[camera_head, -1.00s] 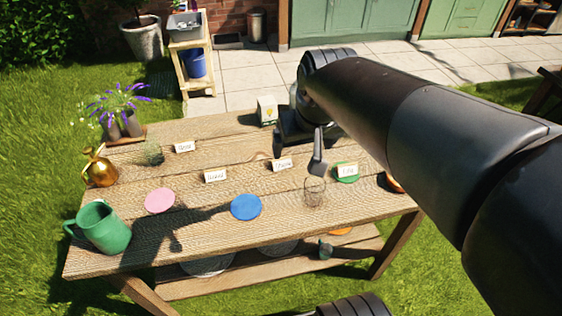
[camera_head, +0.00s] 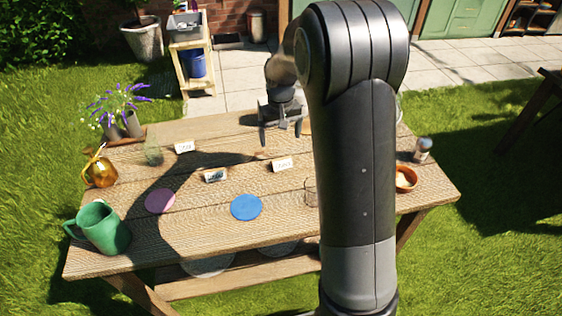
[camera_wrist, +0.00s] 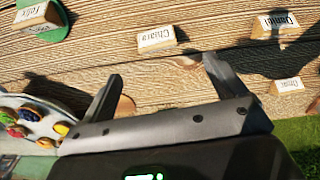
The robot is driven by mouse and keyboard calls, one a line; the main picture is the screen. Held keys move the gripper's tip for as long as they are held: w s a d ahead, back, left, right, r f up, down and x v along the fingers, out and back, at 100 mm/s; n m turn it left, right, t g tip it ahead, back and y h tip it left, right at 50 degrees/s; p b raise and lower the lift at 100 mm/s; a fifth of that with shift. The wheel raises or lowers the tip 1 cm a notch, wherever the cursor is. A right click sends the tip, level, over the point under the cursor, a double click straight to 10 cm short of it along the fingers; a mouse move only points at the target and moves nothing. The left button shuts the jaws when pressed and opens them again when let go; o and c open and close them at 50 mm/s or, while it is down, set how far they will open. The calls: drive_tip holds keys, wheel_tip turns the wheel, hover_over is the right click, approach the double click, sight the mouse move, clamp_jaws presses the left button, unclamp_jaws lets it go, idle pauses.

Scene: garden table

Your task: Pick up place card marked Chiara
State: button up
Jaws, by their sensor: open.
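The place card marked Chiara (camera_wrist: 155,38) stands on the wooden table in the wrist view, beyond my fingertips and roughly between their lines. In the head view it is the card (camera_head: 282,164) right of the table's middle. My gripper (camera_head: 280,132) is open and empty above the table's far side, pointing down. In the wrist view its two fingers (camera_wrist: 162,70) are spread, with bare table between them and the card. Other cards are Felix (camera_wrist: 37,14) on a green disc, Daniel (camera_wrist: 278,24) and a smaller one (camera_wrist: 287,86) that seems to read Omar.
A plate of colourful pieces (camera_wrist: 40,116) lies close to my left finger. A glass (camera_head: 311,192) is partly hidden by my arm.

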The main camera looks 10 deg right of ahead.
drive_tip(key=f, duration=0.1)
hover_over(280, 160)
wheel_tip(280, 160, down, 6)
drive_tip(key=shift+r, duration=0.1)
drive_tip(key=f, duration=0.5)
drive_tip(key=shift+w+d, duration=0.3)
drive_tip(key=c, duration=1.1)
